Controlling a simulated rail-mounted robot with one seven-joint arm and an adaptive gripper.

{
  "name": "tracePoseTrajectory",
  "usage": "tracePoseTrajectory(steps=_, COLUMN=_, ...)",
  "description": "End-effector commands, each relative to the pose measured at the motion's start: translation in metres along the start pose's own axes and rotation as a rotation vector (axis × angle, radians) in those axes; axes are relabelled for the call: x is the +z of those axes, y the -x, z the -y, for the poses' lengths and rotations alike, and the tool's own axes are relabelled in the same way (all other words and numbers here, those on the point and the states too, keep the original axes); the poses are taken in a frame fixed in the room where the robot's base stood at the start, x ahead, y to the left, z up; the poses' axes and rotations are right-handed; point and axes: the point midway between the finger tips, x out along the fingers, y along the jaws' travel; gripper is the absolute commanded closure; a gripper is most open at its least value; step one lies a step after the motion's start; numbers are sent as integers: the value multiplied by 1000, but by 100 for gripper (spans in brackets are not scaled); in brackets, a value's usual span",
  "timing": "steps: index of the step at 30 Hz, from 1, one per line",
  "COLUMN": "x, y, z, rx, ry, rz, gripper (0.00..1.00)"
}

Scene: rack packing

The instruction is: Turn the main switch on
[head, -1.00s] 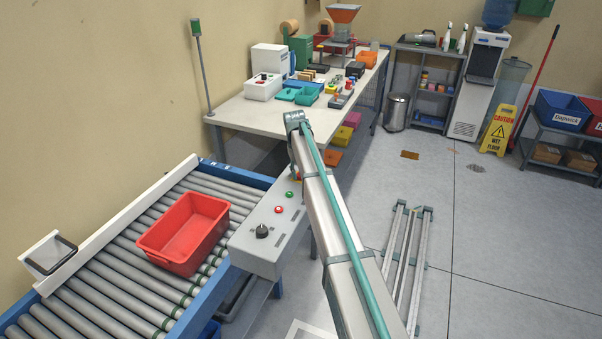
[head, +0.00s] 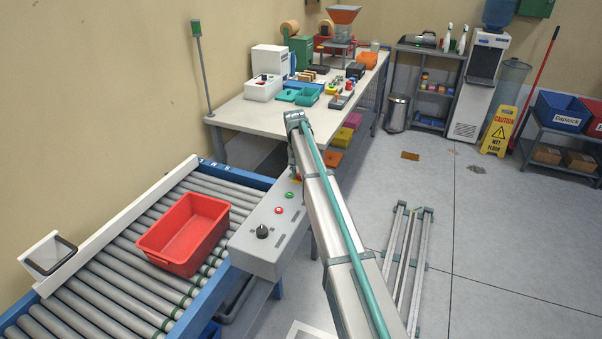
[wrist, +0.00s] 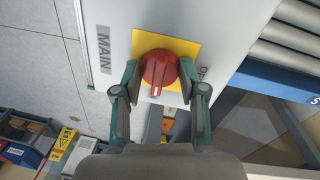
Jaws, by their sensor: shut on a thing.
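The main switch (wrist: 159,72) is a red round knob on a yellow plate (wrist: 180,47) in the wrist view. A MAIN label (wrist: 105,49) is beside the plate on the left. Another label (wrist: 203,72) on the right is partly hidden by a finger. The knob's pale line points toward the bottom of the picture, toward my palm. My gripper (wrist: 159,78) is shut on the knob, one finger on each side. In the head view my arm hides the gripper and most of the switch at the far end of the grey control panel (head: 247,247).
The panel also bears a black knob (head: 262,231), a red button (head: 278,211) and a green button (head: 289,195). A roller conveyor (head: 110,285) with a red tote (head: 190,262) lies to the left. A workbench (head: 235,112) stands behind. Aluminium profiles (head: 400,265) lie on the floor at right.

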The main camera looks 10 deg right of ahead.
Motion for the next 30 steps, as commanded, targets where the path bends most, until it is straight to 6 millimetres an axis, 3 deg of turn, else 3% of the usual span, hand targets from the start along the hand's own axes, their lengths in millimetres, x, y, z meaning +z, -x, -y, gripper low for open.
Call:
tracePoseTrajectory(steps=5, x=0, y=1, z=0, rx=-1, ry=1, rz=-2, gripper=93)
tracePoseTrajectory(steps=6, x=-1, y=1, z=0, rx=-1, ry=1, rz=-2, gripper=55)
tracePoseTrajectory(steps=10, x=0, y=0, z=0, rx=-1, ry=2, rz=-1, gripper=34)
tracePoseTrajectory(steps=22, x=0, y=4, z=0, rx=-1, ry=2, rz=-1, gripper=33)
tracePoseTrajectory(steps=26, x=-1, y=17, z=0, rx=-1, ry=2, rz=-2, gripper=33)
tracePoseTrajectory(steps=30, x=-1, y=42, z=1, rx=-1, ry=2, rz=-3, gripper=33)
